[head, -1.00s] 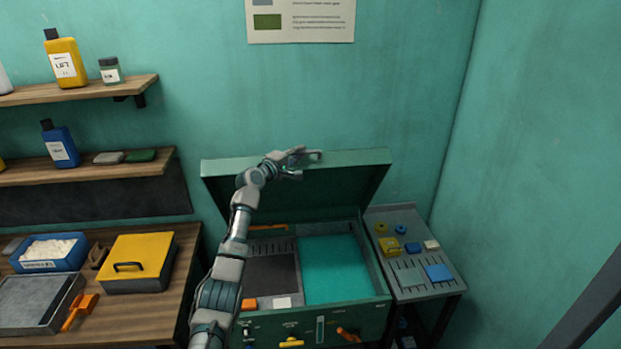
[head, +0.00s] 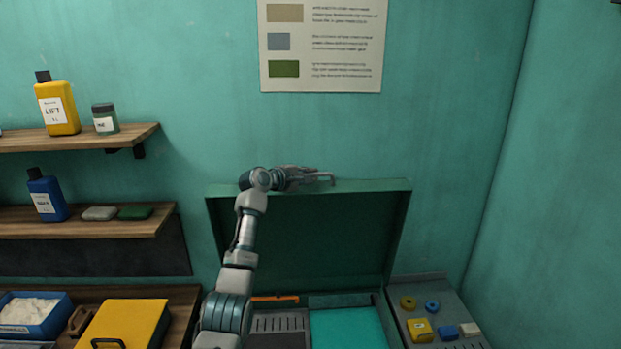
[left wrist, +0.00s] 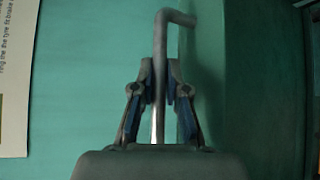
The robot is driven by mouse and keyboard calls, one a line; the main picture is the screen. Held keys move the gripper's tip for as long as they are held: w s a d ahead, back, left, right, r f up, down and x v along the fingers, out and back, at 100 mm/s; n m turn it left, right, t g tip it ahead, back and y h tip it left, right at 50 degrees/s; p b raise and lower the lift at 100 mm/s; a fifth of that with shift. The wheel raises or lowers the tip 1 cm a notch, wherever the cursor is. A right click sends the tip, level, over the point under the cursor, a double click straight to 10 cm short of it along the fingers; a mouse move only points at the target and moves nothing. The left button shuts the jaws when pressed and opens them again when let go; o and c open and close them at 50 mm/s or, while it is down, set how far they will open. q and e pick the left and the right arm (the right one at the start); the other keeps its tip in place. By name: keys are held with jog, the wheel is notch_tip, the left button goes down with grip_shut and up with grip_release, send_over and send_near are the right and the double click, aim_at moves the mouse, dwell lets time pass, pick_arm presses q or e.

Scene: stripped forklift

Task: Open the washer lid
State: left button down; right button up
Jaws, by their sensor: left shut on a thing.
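The green washer lid (head: 310,240) stands raised, close to upright, at the back of the washer in the head view. My left gripper (head: 312,178) is at the lid's top edge, with its arm reaching up along the lid's left side. In the left wrist view, the gripper (left wrist: 160,95) is shut on a bent grey metal handle (left wrist: 178,16) that runs between its fingers. The lid shows there as a dark green panel (left wrist: 250,90) to the right. Inside the washer, a teal surface (head: 347,328) and a dark slotted panel (head: 280,325) are partly visible. My right gripper is not in view.
A side table (head: 445,300) with small blue and yellow parts stands right of the washer. A workbench with a yellow box (head: 125,325) and a blue bin (head: 35,318) is at left, below shelves (head: 85,222) with bottles. The teal wall is close behind the lid.

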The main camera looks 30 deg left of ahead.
pick_arm(q)
jog(key=shift+f, duration=0.2)
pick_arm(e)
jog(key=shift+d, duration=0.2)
pick_arm(q)
jog(key=c, duration=1.2)
grip_release()
jog(key=shift+a, duration=0.35)
jog(key=v, duration=1.1)
jog(key=shift+s+a, duration=0.2)
jog(key=shift+s, duration=0.1)
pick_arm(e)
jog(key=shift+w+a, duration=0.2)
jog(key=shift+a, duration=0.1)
pick_arm(q)
jog(key=shift+d, duration=0.1)
